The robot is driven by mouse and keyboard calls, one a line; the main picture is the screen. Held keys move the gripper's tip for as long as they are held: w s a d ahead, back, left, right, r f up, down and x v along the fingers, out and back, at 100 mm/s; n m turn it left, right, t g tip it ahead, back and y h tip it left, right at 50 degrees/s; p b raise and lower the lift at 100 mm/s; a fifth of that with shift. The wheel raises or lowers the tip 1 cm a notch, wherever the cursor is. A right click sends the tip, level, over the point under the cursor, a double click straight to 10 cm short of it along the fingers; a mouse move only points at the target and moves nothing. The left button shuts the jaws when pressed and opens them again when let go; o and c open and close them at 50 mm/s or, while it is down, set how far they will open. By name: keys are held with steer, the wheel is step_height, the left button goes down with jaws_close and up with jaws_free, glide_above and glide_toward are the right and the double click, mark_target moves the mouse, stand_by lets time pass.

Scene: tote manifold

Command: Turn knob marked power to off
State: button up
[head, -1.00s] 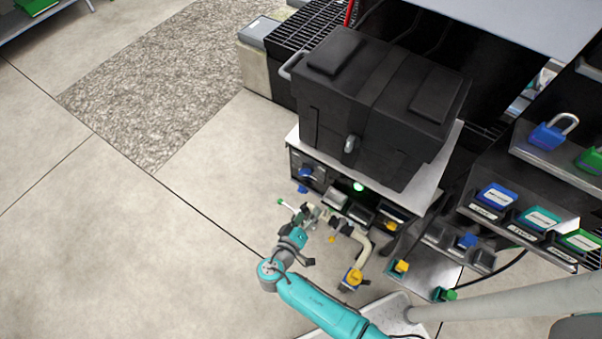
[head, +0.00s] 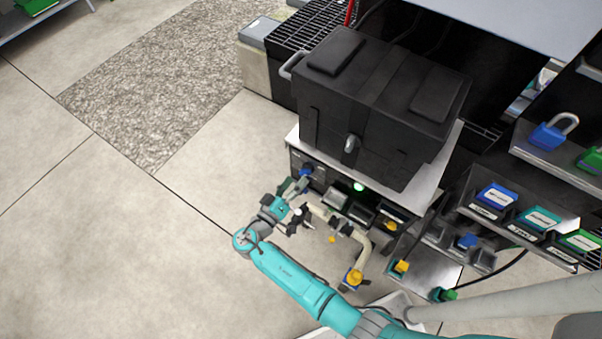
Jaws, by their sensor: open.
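A blue knob (head: 306,173) sits at the left end of the dark front panel (head: 345,203) below the black tote. Its marking is too small to read, so I cannot tell whether it is the power knob or how it is set. A green light (head: 359,187) glows on the panel to its right. A yellow knob (head: 390,226) is near the panel's right end. My gripper (head: 296,190) is open and close in front of the blue knob, partly covering the panel there. I cannot tell whether it touches the knob.
A pale pipe manifold (head: 364,253) with a yellow valve (head: 354,277) stands just right of my gripper. The black tote (head: 385,100) rests on the white-topped stand. Blue and green padlocks (head: 547,137) lie on a shelf at right. Floor at left is clear.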

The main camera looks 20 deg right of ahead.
mark_target(302, 173)
steer(key=shift+x, duration=1.8)
steer(key=c, duration=1.2)
